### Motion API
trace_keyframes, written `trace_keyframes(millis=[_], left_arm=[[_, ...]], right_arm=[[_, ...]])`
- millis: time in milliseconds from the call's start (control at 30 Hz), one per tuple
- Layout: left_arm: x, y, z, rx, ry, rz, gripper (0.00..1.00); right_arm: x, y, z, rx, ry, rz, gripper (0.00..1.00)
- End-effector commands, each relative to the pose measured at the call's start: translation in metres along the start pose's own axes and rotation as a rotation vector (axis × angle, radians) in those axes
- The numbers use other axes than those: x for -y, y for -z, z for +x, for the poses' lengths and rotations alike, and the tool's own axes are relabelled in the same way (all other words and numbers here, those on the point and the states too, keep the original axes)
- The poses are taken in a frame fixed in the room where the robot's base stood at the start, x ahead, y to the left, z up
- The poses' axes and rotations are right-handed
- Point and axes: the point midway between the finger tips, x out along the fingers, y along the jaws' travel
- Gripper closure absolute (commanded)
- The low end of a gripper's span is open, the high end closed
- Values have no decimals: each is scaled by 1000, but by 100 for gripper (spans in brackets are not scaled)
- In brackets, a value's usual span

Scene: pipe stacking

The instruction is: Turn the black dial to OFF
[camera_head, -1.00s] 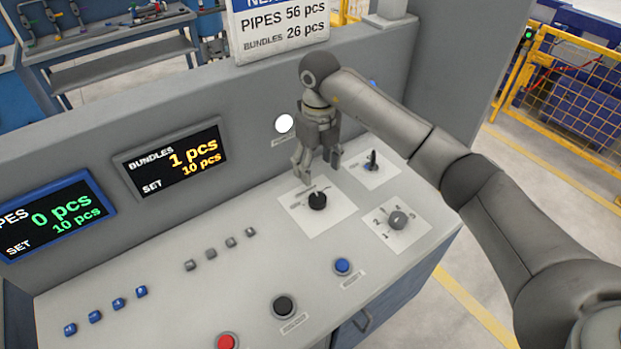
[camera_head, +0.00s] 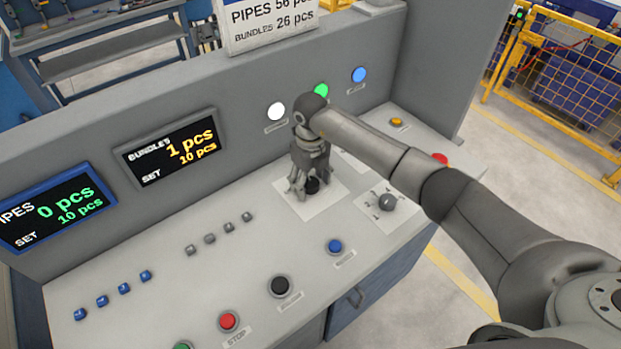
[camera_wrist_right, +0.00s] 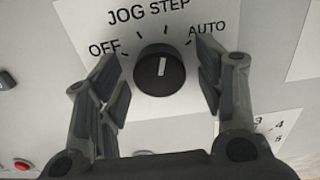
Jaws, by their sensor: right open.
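The black dial (camera_wrist_right: 160,72) sits on a white label plate (camera_wrist_right: 215,18) marked OFF, JOG, STEP and AUTO in the right wrist view. In the head view the dial (camera_head: 312,185) is partly hidden by my right gripper (camera_head: 305,190). My right gripper also shows in the wrist view (camera_wrist_right: 162,98), open, with one finger on each side of the dial and a visible gap to it. My left gripper is not in view.
A grey numbered knob (camera_head: 387,202) is right of the dial. A blue button (camera_head: 335,246), black button (camera_head: 280,286) and red button (camera_head: 228,321) line the panel's front. The upright back wall holds white (camera_head: 276,111), green (camera_head: 321,90) and blue (camera_head: 359,74) lamps.

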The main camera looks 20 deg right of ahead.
Motion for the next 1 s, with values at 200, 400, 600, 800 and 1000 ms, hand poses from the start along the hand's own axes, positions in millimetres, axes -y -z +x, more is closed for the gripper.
trace_keyframes(millis=[200,400,600,800,1000], left_arm=[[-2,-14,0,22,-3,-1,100],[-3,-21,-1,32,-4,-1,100],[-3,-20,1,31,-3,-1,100],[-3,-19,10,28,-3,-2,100],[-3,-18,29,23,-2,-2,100]], right_arm=[[0,0,0,0,-1,0,52],[0,0,0,0,-1,0,78],[0,0,0,0,-1,-6,84],[0,0,2,1,1,-59,84],[1,-1,3,3,3,-185,84]])
